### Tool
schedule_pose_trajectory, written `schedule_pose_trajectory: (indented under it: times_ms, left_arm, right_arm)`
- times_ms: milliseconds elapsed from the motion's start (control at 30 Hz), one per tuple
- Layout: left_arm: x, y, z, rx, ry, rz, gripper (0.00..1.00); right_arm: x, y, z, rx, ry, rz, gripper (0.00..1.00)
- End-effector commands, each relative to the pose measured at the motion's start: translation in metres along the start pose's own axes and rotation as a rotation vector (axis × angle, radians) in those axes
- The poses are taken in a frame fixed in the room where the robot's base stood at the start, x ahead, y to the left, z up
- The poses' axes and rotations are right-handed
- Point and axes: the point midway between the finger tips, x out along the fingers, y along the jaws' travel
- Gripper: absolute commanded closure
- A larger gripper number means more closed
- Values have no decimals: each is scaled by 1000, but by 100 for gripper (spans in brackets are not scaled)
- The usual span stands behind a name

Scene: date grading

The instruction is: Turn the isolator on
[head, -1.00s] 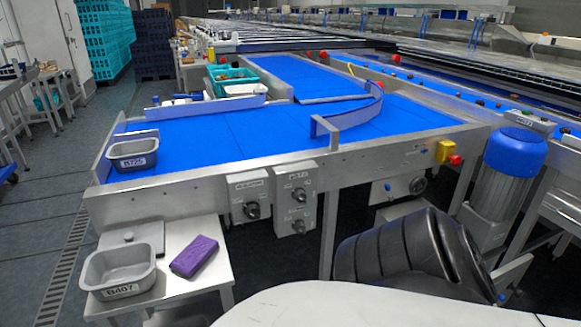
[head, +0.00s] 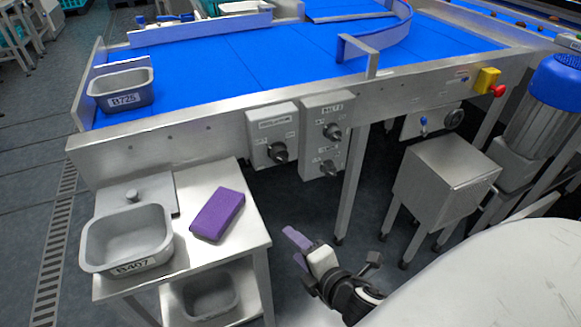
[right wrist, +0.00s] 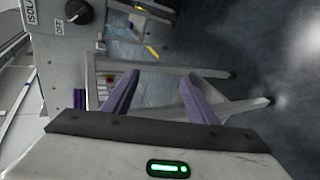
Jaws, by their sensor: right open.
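The isolator is a grey box (head: 272,130) on the front side of the blue-belted conveyor, with a lettered label above a dark rotary knob (head: 279,153). I cannot tell which way the knob points. In the right wrist view the knob (right wrist: 78,11) is at the top left, with an OFF mark beside it. My right gripper (head: 292,247) is below the isolator box, apart from it, over the floor. Its purple fingers stand open and empty, as the right wrist view (right wrist: 163,78) also shows. My left gripper is out of view.
A second box (head: 326,125) with two knobs is right of the isolator. A steel side table (head: 250,230) holds a grey tub (head: 100,245) and a purple block (head: 217,214). A conveyor leg (head: 353,185) and a steel stool-like box (head: 445,180) stand to the right.

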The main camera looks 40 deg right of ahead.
Motion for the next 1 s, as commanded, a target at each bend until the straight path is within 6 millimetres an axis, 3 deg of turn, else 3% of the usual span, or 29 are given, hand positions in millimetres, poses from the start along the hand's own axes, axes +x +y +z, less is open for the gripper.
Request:
schedule_pose_trajectory:
  times_ms: [33,100,200,300,533,1000]
  left_arm:
    - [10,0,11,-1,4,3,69]
    - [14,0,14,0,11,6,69]
    - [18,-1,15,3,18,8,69]
    - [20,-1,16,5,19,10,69]
    - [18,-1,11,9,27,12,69]
    - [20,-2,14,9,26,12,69]
  right_arm:
    - [13,16,15,-241,-54,80,48]
    - [17,46,34,-548,-146,163,48]
    - [17,83,50,-887,-275,244,48]
    - [13,108,58,-1099,-375,284,48]
    - [22,131,65,-1219,-438,303,48]
    - [91,164,76,-1214,-433,300,48]
